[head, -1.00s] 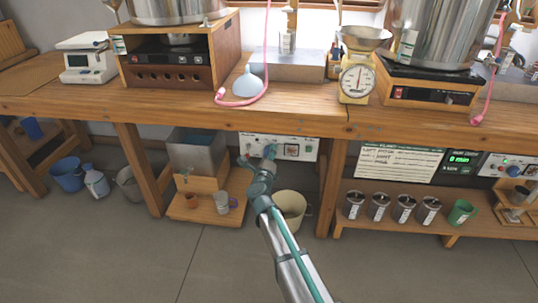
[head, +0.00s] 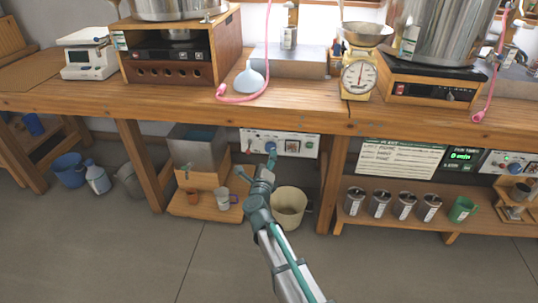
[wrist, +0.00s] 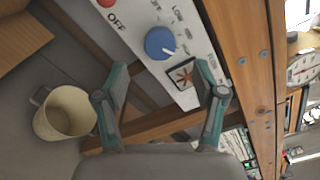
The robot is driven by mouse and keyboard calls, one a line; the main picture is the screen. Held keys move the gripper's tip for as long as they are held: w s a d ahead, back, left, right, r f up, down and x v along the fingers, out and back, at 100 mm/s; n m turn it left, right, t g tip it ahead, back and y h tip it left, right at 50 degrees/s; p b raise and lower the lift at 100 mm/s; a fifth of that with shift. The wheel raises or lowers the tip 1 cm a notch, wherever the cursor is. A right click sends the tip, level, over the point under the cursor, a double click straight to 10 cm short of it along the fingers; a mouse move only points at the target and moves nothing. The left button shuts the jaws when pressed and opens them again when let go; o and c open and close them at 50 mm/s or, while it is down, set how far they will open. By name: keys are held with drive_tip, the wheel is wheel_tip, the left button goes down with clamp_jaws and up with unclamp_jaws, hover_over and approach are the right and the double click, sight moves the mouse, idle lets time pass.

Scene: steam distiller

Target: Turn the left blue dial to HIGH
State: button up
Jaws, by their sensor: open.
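The left blue dial (head: 270,147) is on a white control panel (head: 300,144) under the middle of the bench. In the wrist view the dial (wrist: 160,43) is round, with a white pointer mark toward the lower right. "OFF" and a red knob (wrist: 106,2) are to its upper left, and "LOW" is above its right side; other labels are too small to read surely. My gripper (wrist: 161,72) is open and empty, its teal fingers apart, just below the dial in the picture and not around it. In the head view my gripper (head: 268,165) is below the panel.
The wooden bench edge (head: 300,115) overhangs the panel. A cream bucket (head: 289,208) stands on the floor to the right of my gripper. A metal basin (head: 197,150) and a shelf with cups are to the left. Another blue dial (head: 513,171) is on the far-right panel.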

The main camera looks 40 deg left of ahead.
drive_tip(key=v, duration=0.5)
drive_tip(key=shift+d+f, duration=0.1)
